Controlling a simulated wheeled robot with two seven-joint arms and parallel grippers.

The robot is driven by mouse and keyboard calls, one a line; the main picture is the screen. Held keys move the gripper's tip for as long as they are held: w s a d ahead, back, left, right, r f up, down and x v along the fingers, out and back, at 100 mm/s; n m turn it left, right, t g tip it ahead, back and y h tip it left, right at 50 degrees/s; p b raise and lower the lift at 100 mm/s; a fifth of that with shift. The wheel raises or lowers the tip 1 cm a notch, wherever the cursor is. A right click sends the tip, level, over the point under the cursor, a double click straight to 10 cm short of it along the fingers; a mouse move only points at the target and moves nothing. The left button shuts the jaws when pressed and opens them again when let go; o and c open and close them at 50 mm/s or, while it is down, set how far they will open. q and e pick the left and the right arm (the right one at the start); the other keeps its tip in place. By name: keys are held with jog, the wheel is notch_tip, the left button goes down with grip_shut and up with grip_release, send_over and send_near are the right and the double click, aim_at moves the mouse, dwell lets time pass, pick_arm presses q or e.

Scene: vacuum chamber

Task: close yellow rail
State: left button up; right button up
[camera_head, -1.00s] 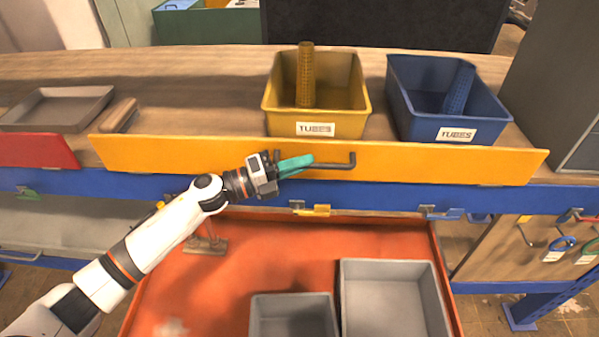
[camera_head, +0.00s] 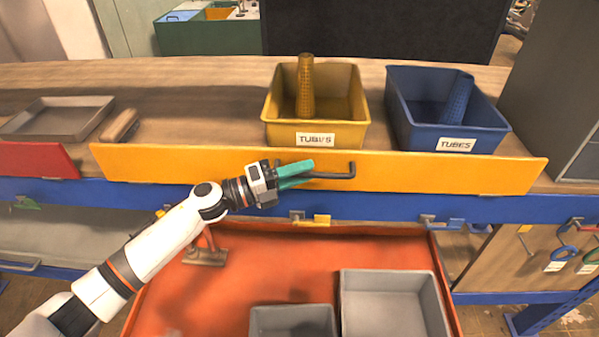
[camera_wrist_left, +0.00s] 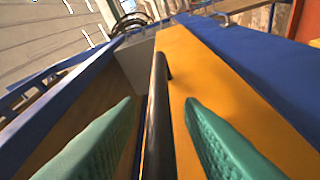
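The yellow rail (camera_head: 440,171) is a long yellow front panel along the bench edge. It bears a dark bar handle (camera_head: 335,170) near its middle. How far the rail stands out from the bench is hard to tell. My left gripper (camera_head: 298,175) is at the left part of this handle, its two teal fingers parted. In the left wrist view the dark handle (camera_wrist_left: 157,115) runs between the two open fingers, with gaps on both sides. The yellow rail (camera_wrist_left: 215,75) lies behind it there. My right gripper is not in view.
A yellow bin (camera_head: 345,134) and a blue bin (camera_head: 415,134), each with a tube, stand behind the rail. A grey tray (camera_head: 70,133) is at left, above a red panel (camera_head: 35,160). Below is an orange-red surface (camera_head: 240,285) with grey boxes (camera_head: 380,280).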

pick_arm(q)
jog(key=shift+s+a+f, duration=0.15)
jog(key=shift+a, duration=0.1)
jog(key=b+v, duration=0.5)
jog(key=v, duration=0.6)
jog(key=shift+a, duration=0.3)
